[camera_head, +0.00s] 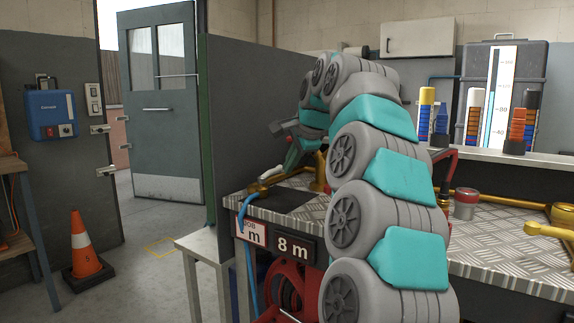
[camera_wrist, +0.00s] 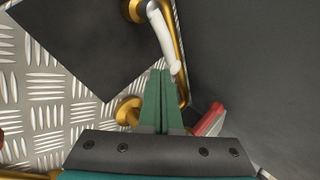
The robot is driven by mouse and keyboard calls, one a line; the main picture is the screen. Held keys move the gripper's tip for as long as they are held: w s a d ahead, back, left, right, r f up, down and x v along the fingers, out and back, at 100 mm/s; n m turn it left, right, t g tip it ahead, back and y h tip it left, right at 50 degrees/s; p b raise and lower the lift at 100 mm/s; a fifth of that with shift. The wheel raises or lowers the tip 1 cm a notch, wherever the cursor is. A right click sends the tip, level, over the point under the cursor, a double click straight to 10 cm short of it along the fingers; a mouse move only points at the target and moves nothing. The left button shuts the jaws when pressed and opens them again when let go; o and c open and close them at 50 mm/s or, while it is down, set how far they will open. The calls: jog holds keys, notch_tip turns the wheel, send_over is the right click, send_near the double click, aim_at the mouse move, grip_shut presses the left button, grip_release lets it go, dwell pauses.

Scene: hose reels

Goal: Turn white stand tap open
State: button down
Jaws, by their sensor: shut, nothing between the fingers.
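The white tap handle (camera_wrist: 160,38) is a slim lever on a brass stand tap (camera_wrist: 133,10), at the top middle of the wrist view. In the head view the handle (camera_head: 271,172) shows small at the left end of the metal bench. My gripper (camera_wrist: 161,73) has its green fingers together and empty. The fingertips lie just left of the handle's free end in the wrist view; I cannot tell if they touch. In the head view my gripper (camera_head: 290,160) is partly hidden behind my arm, close above the tap.
A red handle (camera_wrist: 211,119) lies right of my fingers. The checkered bench top (camera_head: 500,250) carries a red-rimmed pot (camera_head: 465,204) and a brass tap (camera_head: 550,230) at right. A dark partition (camera_head: 240,120) stands behind the tap. A blue hose (camera_head: 246,240) hangs at the bench's left end.

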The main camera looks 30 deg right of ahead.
jog(key=s, duration=0.1)
jog(key=s+d+r, duration=0.1)
jog(key=s, duration=0.1)
jog(key=shift+s+d+r, duration=0.15)
jog(key=shift+d, duration=0.2)
jog(key=s+d+r+p, duration=0.2)
jog(key=s+r, duration=0.3)
jog(key=r, duration=0.2)
jog(key=shift+s+d, duration=0.15)
jog(key=shift+d, duration=0.25)
jog(key=shift+f, duration=0.1)
jog(key=s+a+f+n+g+y, duration=0.1)
jog(key=s+a+f+n+g, duration=0.3)
jog(key=a+f, duration=0.5)
jog(key=s+a+f+n+g+y, duration=0.1)
jog(key=s+a+f+n, duration=0.2)
jog(key=a+f+n, duration=0.6)
jog(key=s+a+f+n+g+h, duration=0.1)
jog(key=s+a+f, duration=0.3)
jog(key=s+f, duration=0.7)
jog(key=s+a+f+n+g+h, duration=0.1)
jog(key=s+a+f+n+g, duration=0.3)
jog(key=s+f, duration=0.8)
jog(key=s, duration=0.4)
